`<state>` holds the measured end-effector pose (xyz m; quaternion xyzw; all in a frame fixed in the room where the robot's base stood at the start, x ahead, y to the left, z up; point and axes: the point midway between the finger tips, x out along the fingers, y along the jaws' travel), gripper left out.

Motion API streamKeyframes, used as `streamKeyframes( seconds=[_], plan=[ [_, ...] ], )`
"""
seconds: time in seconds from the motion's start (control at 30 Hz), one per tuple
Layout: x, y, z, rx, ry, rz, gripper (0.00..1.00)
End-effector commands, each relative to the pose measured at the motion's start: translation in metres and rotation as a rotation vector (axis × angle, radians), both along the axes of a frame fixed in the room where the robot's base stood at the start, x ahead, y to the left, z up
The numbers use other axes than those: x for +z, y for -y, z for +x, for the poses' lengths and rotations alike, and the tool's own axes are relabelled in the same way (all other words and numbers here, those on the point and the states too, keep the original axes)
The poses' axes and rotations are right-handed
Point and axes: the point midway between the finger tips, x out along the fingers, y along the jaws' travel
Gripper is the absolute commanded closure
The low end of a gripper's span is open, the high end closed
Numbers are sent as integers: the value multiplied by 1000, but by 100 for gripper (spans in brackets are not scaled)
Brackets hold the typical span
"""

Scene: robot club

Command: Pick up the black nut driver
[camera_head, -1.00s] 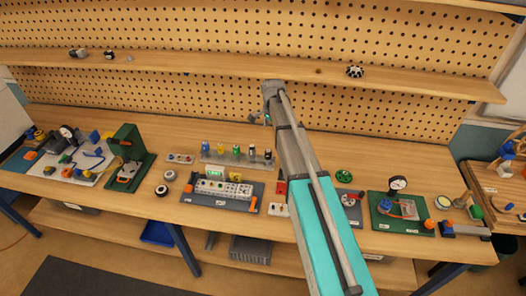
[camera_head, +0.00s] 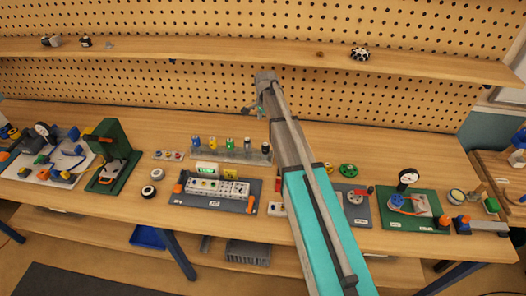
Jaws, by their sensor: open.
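A light grey rack (camera_head: 232,155) stands on the workbench, left of my arm, with several upright drivers with coloured handles. The black nut driver (camera_head: 265,147) appears to be the dark-handled one at the rack's right end, close beside my arm. Another rather dark handle (camera_head: 248,144) stands just left of it. My gripper (camera_head: 253,112) is small in the view, hanging below the end of my arm, above and behind the rack's right part. It is open, apart from the drivers, and partly hidden by my arm.
A wooden shelf (camera_head: 200,52) runs along the pegboard above the bench. A dark board with a white block (camera_head: 218,188) lies in front of the rack. A green press (camera_head: 112,150) stands left. A gauge board (camera_head: 405,205) lies right. Bench behind the rack looks clear.

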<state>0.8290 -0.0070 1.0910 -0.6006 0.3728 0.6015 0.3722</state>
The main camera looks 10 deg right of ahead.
Motion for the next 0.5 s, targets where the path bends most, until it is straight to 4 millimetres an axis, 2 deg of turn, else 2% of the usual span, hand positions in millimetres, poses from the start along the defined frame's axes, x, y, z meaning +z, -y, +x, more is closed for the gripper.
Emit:
streamKeyframes(
  seconds=[0.5],
  plan=[
    [-4, -4, 0, 6, 0, 0, 10]
  ],
)
